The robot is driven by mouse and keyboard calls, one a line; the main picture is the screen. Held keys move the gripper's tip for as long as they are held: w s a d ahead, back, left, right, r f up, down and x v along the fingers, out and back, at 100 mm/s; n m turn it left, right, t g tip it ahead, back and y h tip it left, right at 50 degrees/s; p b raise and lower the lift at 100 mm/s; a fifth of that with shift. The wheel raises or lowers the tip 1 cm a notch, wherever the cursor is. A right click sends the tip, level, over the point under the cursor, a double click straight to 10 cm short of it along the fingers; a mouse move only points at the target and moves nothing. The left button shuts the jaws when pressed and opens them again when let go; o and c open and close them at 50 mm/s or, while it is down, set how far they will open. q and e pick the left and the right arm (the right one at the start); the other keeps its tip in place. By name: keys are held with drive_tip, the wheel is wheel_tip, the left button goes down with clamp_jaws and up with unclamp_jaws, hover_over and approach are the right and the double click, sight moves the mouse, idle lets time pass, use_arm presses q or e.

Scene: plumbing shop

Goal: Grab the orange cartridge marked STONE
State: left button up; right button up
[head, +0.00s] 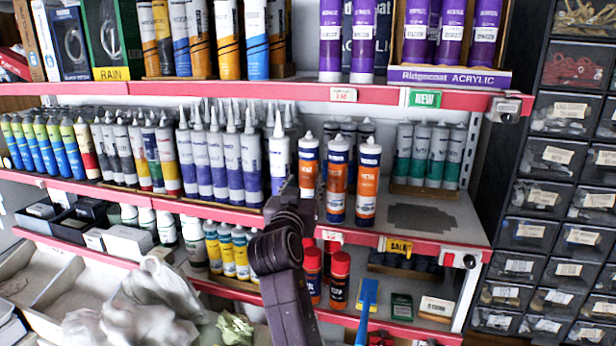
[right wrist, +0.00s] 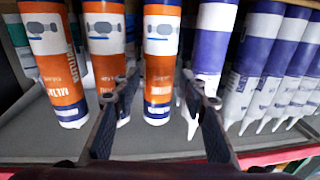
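Three white, orange and blue cartridges stand upright on the middle shelf: a left one (head: 309,160), a middle one (head: 338,180) and a right one (head: 367,188). Their marking is too small to read, so I cannot tell which is STONE. My right gripper (head: 292,190) is in front of the shelf, just left of the left orange cartridge. In the right wrist view, which is upside down, its fingers (right wrist: 158,88) are spread, with one orange cartridge (right wrist: 161,65) showing in the gap beyond them. Contact cannot be told. My left gripper is not in view.
A white and purple cartridge (head: 280,160) stands close left of the orange ones, with several purple ones (head: 230,165) beyond. Green cartridges (head: 421,155) stand behind right. Bare shelf (head: 425,218) lies to the right. The red-edged upper shelf (head: 330,94) hangs above.

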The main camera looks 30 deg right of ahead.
sight(307, 179)
drive_tip(key=p+x, duration=0.1)
drive_tip(key=x, duration=0.2)
drive_tip(key=shift+w+d+p, duration=0.15)
drive_tip(key=shift+d+p, duration=0.15)
drive_tip(key=shift+d, duration=0.05)
drive_tip(key=shift+w+d+f, duration=0.15)
drive_tip(key=shift+w+d, duration=0.1)
drive_tip(key=shift+w, duration=0.05)
clamp_jaws()
